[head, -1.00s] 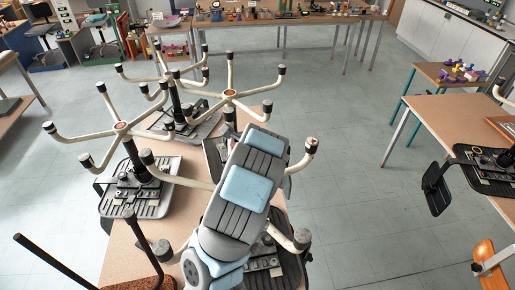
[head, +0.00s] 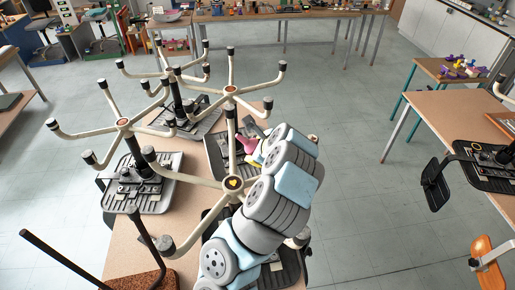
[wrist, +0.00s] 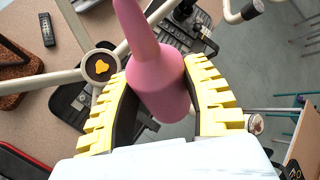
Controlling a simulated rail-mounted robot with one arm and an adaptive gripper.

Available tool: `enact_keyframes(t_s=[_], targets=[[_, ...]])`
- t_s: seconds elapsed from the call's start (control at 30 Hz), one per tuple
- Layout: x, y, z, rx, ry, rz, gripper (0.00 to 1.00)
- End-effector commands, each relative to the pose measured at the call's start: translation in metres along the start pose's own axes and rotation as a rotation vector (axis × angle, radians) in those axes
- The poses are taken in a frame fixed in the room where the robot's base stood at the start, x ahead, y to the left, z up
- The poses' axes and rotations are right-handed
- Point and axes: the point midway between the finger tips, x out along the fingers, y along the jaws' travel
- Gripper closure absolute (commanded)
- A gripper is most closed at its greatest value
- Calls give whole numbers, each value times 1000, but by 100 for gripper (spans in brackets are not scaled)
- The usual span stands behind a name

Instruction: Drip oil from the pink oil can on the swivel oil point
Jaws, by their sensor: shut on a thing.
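My gripper (wrist: 160,80) has yellow ridged fingers closed on both sides of the pink oil can (wrist: 160,62). The can's narrow neck runs to the top edge of the wrist view, where its tip is cut off. In the head view a bit of the pink can (head: 246,144) shows beside my arm; the rest is hidden. The nearest upturned chair base has a round hub with a yellow-orange mark, the swivel oil point (head: 233,183). In the wrist view this oil point (wrist: 101,67) lies left of the can, apart from it in the picture.
Other upturned chair bases stand close by, one at the left (head: 122,124) and one behind (head: 230,90), with legs sticking up. A dark remote (wrist: 47,30) lies on the tabletop. A brown table (head: 450,118) stands at the right, across open floor.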

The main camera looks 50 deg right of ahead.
Motion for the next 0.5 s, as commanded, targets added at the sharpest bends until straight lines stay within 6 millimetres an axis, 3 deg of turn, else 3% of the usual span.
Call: enact_keyframes(t_s=[0.5], targets=[[1, 1, -1, 238, -229, 96, 93]])
